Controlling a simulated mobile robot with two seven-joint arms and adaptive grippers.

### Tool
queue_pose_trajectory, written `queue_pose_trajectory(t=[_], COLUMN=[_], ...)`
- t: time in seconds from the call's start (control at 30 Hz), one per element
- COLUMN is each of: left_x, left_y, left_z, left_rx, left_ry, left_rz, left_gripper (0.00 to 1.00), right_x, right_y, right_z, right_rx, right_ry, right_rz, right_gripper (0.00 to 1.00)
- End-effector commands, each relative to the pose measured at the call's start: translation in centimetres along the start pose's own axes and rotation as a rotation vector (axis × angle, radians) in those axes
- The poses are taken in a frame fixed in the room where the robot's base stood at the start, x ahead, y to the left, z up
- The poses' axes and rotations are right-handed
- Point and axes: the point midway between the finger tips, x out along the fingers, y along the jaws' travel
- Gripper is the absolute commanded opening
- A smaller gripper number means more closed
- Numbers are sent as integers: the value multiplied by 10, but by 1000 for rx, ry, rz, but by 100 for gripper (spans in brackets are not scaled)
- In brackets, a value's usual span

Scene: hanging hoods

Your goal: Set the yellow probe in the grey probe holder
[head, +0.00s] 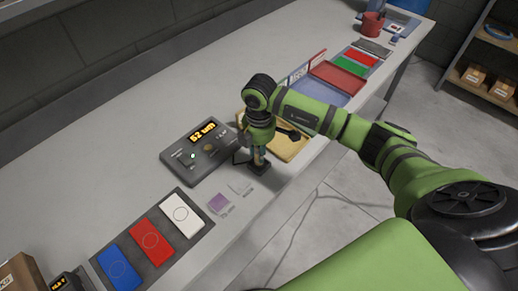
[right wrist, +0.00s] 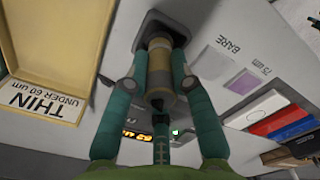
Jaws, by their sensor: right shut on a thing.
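The yellow probe (right wrist: 160,92) is upright between the two teal fingers of my right gripper (right wrist: 160,75), which is shut on it. Its greyer end points at the dark square probe holder (right wrist: 150,27) on the table. The probe's end is at the holder's opening; I cannot tell how far in it sits. In the head view my right gripper (head: 259,156) is low over the holder (head: 263,171), in front of the gauge (head: 196,148), whose display reads 52 um. The probe is mostly hidden there. My left gripper is not in view.
A yellow tray (right wrist: 48,75) marked THIN, under 60 um, stands close beside the gripper. Blue (head: 320,92) and red (head: 337,78) trays lie beyond. Purple (head: 219,203) and bare (head: 240,186) patches lie nearer, then white, red and blue cards. Clear table lies behind the gauge.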

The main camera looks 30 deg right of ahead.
Motion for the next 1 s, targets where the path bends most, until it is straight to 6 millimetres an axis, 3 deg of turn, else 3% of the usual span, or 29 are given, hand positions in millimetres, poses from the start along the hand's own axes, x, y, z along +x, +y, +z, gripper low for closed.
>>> queue_pose_trajectory(t=[0.17,1.0], left_x=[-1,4], left_y=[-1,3], left_z=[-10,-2], left_rx=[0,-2], left_ry=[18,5], left_rz=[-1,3], left_gripper=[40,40], right_x=[-1,7], right_y=[0,0], right_z=[0,0], right_rx=[0,0], right_ry=[1,1], right_rz=[1,0], right_gripper=[0,0])
